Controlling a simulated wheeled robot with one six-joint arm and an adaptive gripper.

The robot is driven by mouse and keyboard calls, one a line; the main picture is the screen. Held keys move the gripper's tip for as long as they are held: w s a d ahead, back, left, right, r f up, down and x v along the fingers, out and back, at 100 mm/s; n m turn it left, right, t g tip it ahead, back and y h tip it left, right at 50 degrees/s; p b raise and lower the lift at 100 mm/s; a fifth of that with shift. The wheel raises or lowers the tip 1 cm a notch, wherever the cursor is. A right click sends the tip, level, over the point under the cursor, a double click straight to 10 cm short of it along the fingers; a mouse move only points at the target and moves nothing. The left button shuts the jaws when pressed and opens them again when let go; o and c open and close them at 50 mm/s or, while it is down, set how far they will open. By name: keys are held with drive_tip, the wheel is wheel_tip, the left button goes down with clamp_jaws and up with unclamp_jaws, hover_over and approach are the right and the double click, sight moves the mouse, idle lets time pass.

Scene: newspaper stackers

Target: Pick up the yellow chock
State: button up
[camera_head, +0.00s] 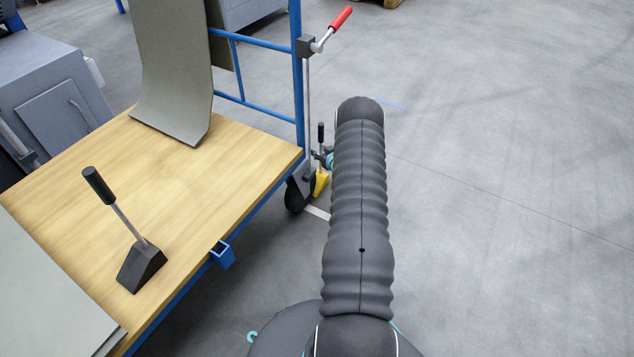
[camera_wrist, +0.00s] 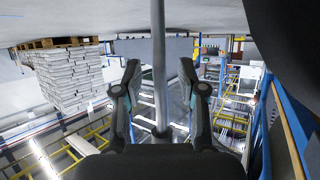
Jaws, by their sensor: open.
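The yellow chock (camera_head: 321,184) is on the floor beside the cart's black caster, partly hidden by my arm in the head view. A thin stem rises from it to a black grip (camera_head: 320,132). My gripper (camera_wrist: 159,68) is open in the wrist view, with one finger on each side of a grey upright rod (camera_wrist: 158,30). The fingers show gaps to the rod. I cannot tell for sure whether this rod is the chock's stem. In the head view my gripper is mostly hidden behind my arm, close to the chock.
A blue-framed cart with a wooden deck (camera_head: 190,180) stands at left. A black chock with a handle (camera_head: 142,266) sits on the deck. A red-handled lever (camera_head: 340,17) is on the cart post. A stacked pallet (camera_wrist: 70,75) shows in the wrist view. Floor at right is clear.

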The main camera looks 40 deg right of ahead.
clamp_jaws()
drive_tip(key=shift+r, duration=0.2)
